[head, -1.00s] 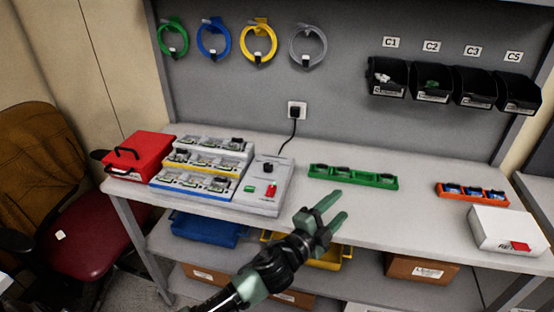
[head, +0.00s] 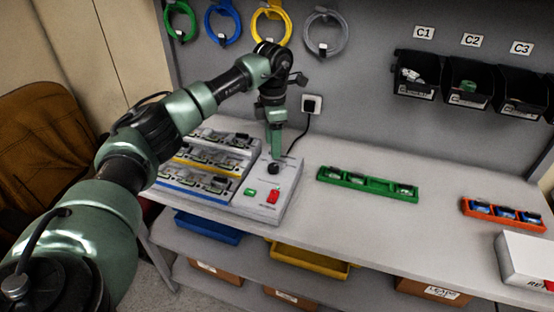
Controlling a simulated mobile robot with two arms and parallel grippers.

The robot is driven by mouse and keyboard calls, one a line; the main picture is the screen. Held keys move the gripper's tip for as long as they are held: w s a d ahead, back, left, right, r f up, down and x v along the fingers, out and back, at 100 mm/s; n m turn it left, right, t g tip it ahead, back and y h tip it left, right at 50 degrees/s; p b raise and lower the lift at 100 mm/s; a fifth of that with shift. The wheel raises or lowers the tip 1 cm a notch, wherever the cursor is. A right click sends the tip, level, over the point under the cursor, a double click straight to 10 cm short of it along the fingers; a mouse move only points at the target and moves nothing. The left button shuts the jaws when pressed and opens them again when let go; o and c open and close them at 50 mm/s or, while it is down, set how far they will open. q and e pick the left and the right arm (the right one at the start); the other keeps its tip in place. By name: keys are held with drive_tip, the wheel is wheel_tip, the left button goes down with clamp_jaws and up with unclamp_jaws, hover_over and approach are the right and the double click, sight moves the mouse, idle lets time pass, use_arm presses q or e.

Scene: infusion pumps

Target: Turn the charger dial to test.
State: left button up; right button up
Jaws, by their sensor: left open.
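The charger (head: 262,207) is a pale grey box with a stepped rack of battery slots at its left, on the workbench. Its black dial (head: 274,168) is on the upper part of the right-hand panel, above a green button (head: 250,191) and a red switch (head: 273,196). My left gripper (head: 275,152) points down right over the dial, its fingertips at or just above it. It is open, but seen edge-on, so I cannot tell whether the fingers touch the dial. The dial's setting is too small to read. My right gripper is not in view.
A green tray (head: 367,188) lies right of the charger, with bare bench around it. An orange tray (head: 502,216) and a white box (head: 529,262) are farther right. A black cable runs from the charger to the wall socket (head: 311,104). Black bins hang at the upper right.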

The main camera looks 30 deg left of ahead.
sight(274, 166)
use_arm(q)
wheel_tip(274, 166, down, 6)
drive_tip(key=shift+f+p, duration=0.1)
drive_tip(key=shift+p, duration=0.8)
drive_tip(key=shift+d+f, duration=0.1)
drive_tip(key=shift+f, duration=0.45)
drive_tip(key=shift+c, duration=0.2)
clamp_jaws()
